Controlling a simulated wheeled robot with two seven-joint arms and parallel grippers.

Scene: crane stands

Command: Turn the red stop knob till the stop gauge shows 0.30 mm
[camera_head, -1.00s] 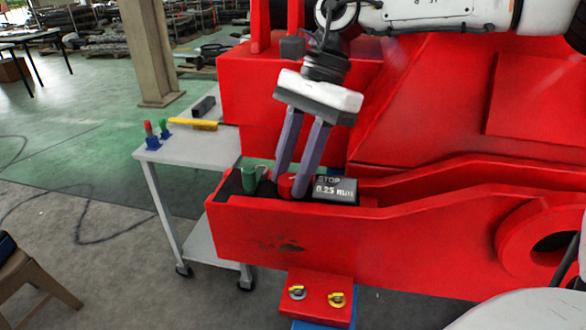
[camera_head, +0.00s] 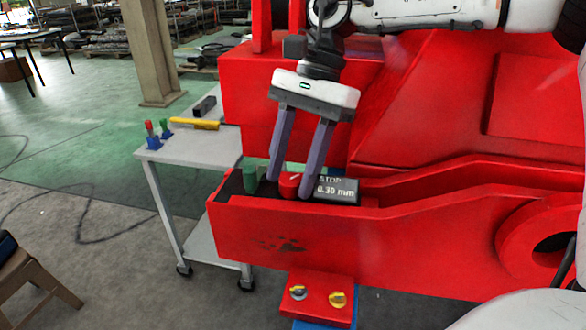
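The red stop knob (camera_head: 289,184) sits in the dark trough of the red crane part, with a white mark on its top. The stop gauge (camera_head: 337,191) is a grey box to its right and reads 0.30 mm. My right gripper (camera_head: 289,188) points down with its two purple fingers apart, one on each side of the knob. A gap shows between the left finger and the knob; whether the right finger touches it I cannot tell. My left gripper is not in view.
A green knob (camera_head: 250,178) stands left of the red one. The red front wall (camera_head: 350,240) rises before them. A grey trolley (camera_head: 195,150) at the left holds a yellow tool (camera_head: 194,123) and small red and green items. Yellow and grey fittings sit on a red block (camera_head: 318,310) below.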

